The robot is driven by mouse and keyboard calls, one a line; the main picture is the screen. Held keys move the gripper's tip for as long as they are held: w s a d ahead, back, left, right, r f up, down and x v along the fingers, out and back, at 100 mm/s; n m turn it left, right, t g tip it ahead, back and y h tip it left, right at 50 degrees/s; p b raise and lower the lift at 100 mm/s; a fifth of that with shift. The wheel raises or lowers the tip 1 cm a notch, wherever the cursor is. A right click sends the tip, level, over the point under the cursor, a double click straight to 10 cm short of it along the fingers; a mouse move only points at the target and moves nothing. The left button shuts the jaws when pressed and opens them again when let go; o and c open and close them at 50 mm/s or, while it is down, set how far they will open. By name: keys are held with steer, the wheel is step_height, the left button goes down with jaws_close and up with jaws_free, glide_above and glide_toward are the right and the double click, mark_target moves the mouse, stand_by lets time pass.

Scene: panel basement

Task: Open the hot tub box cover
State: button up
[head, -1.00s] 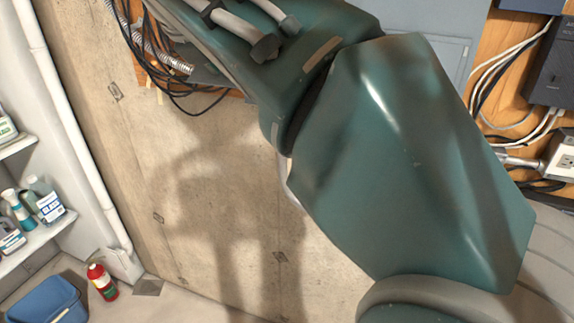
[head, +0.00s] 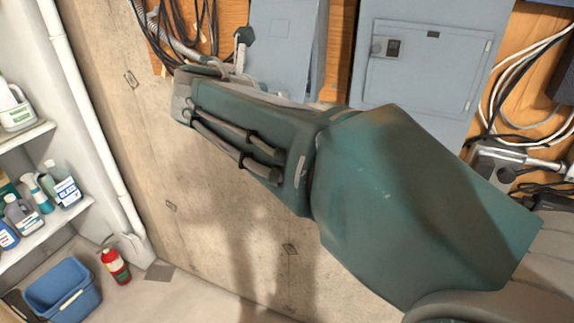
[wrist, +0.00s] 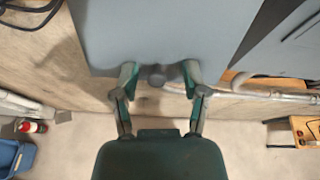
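A grey wall box (head: 285,35), with no readable label, hangs on the wooden board at top middle in the head view. I cannot confirm that it is the hot tub box. In the wrist view a grey box (wrist: 160,35) fills the top and its cover looks shut. My gripper (wrist: 160,74) is open at its lower edge, with one finger on each side of a small dark round knob (wrist: 157,77). I cannot tell whether the fingers touch it. In the head view my arm hides most of the gripper; one dark fingertip shows beside the box.
A larger grey panel (head: 425,65) with a latched door is to the right. Cables (head: 515,80) and a grey conduit hang around the boxes. Shelves with bottles, a blue bin (head: 62,290) and a red extinguisher-like bottle (head: 115,267) are at left. A small wooden table (wrist: 305,130) stands at right.

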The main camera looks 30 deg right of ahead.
steer(key=shift+w+d+f+t+h, duration=0.5)
steer(key=shift+w+f+h, duration=0.1)
steer(key=shift+w+h, duration=0.1)
steer(key=w+d+f+t+h, duration=0.1)
steer(key=w+d+t+h, duration=0.1)
steer(key=w+d, duration=0.15)
steer(key=v, duration=1.2)
steer(key=s+d+f+m+g+y, duration=0.3)
steer(key=s+d+f+m+g, duration=0.1)
steer(key=s+f+m, duration=0.3)
steer(key=shift+s+f+m+g+y, duration=0.3)
steer(key=shift+s+m+g, duration=0.25)
steer(key=shift+m, duration=0.65)
steer(key=shift+d, duration=0.1)
